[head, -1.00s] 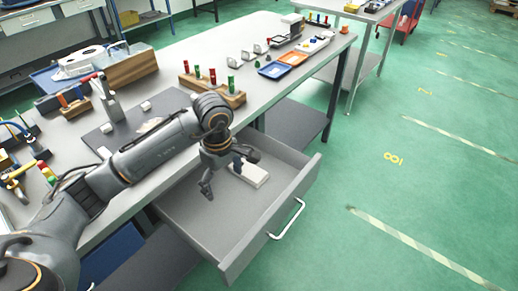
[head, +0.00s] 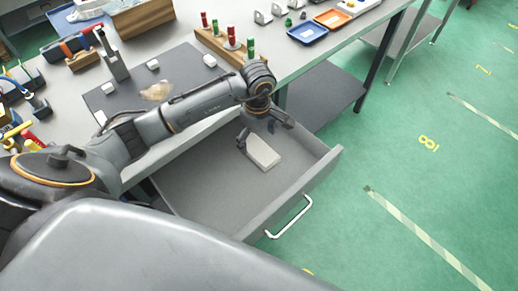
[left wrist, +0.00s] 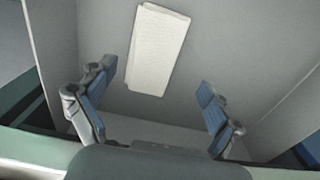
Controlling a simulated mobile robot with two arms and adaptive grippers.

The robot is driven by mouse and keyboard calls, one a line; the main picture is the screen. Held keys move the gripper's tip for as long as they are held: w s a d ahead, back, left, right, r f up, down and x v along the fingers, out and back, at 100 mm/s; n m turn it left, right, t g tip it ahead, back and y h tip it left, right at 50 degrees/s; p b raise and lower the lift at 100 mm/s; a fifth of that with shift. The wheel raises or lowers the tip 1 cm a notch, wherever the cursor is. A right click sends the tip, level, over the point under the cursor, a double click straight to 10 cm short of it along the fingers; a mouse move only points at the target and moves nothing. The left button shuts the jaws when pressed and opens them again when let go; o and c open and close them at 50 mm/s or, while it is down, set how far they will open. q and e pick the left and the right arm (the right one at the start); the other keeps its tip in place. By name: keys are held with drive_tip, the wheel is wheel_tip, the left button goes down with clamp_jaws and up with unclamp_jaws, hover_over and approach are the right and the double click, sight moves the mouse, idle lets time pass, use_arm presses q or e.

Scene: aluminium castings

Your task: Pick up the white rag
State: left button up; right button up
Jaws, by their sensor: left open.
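The white rag (head: 263,152), a flat folded rectangle, lies on the floor of the open grey drawer (head: 190,196), toward its far right part. It also shows in the left wrist view (left wrist: 157,48), whole and uncovered, ahead of the fingers. My left gripper (head: 260,136) is above the drawer, right by the rag in the head view. In the left wrist view its blue-padded fingers (left wrist: 157,80) are spread wide with nothing between the pads, and the rag lies beyond them. Contact with the rag is not visible. My right gripper is not in view.
The drawer's front wall with a white handle (head: 290,217) and its side walls surround the rag. The workbench above holds a dark mat (head: 125,98), a wooden block with red and green pegs (head: 228,50), a blue tray (head: 308,34) and an orange tray (head: 333,18). Green floor is clear at right.

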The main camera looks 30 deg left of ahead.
sight(261, 152)
use_arm(q)
drive_tip(key=shift+d+f, duration=0.1)
drive_tip(key=shift+f, duration=0.45)
drive_tip(key=f, duration=0.3)
drive_tip(key=f+p, duration=0.1)
drive_tip(key=shift+w+d+f, duration=0.2)
drive_tip(key=shift+w+d, duration=0.05)
drive_tip(key=shift+d, duration=0.1)
drive_tip(key=shift+f, duration=0.2)
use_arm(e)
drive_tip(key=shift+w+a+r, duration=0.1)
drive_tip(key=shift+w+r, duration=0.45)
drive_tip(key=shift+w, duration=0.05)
use_arm(q)
drive_tip(key=shift+c, duration=0.9)
drive_tip(key=c, duration=1)
